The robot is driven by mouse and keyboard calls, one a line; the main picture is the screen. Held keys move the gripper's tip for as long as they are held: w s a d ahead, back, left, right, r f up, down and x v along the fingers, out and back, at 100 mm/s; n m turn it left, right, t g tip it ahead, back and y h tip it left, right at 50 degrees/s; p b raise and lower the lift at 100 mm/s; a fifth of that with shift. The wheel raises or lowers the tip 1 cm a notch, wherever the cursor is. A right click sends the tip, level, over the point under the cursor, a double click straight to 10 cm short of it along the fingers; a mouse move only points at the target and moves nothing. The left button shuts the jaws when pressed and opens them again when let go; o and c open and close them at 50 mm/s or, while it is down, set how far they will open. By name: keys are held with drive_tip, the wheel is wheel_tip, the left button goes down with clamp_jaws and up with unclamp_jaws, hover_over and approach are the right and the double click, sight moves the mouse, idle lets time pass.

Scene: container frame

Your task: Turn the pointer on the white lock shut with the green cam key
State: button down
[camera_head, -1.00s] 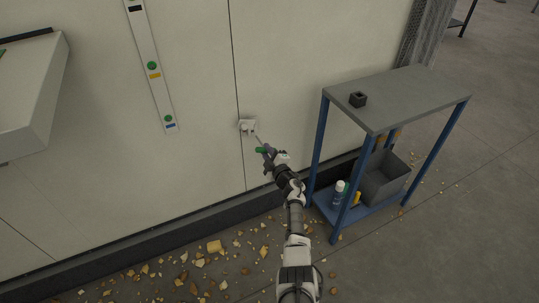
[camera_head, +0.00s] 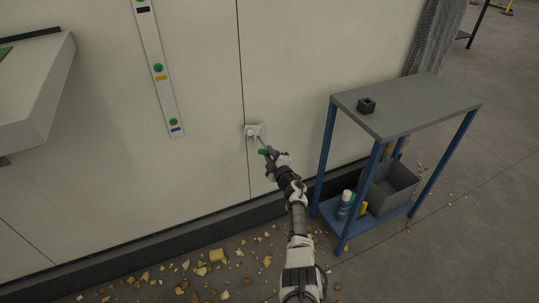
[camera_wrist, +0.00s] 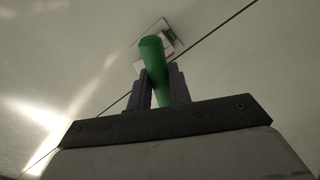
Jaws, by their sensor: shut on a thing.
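The white lock (camera_head: 253,130) is a small box on the pale wall panel, beside the vertical seam. It also shows in the wrist view (camera_wrist: 169,30), partly hidden behind the key. The green cam key (camera_wrist: 153,60) has a thick green handle. It also shows in the head view (camera_head: 263,152). My gripper (camera_wrist: 157,90) is shut on the green handle, just in front of the lock. The pointer's position is too small to make out.
A blue-legged stand (camera_head: 405,105) at right carries a small dark block (camera_head: 366,105) on top and a grey bin (camera_head: 390,187) below. A white strip (camera_head: 160,80) with green buttons hangs on the wall at left. Yellowish debris (camera_head: 217,255) litters the floor.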

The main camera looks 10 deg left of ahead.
drive_tip(key=shift+b+x, duration=0.8)
drive_tip(key=shift+b, duration=0.05)
drive_tip(key=shift+w+a+r+b, duration=0.1)
drive_tip(key=shift+w+a+b, duration=0.25)
drive_tip(key=shift+w+b, duration=0.2)
idle(1.4)
drive_tip(key=n+b, duration=0.2)
drive_tip(key=shift+f+n, duration=0.3)
drive_tip(key=shift+n, duration=0.1)
drive_tip(key=n+b, duration=0.3)
drive_tip(key=n, duration=0.3)
drive_tip(key=n+b, duration=0.3)
drive_tip(key=n, duration=0.3)
drive_tip(key=n+b, duration=0.2)
drive_tip(key=n, duration=0.3)
drive_tip(key=shift+r, duration=0.2)
drive_tip(key=shift+s, duration=0.1)
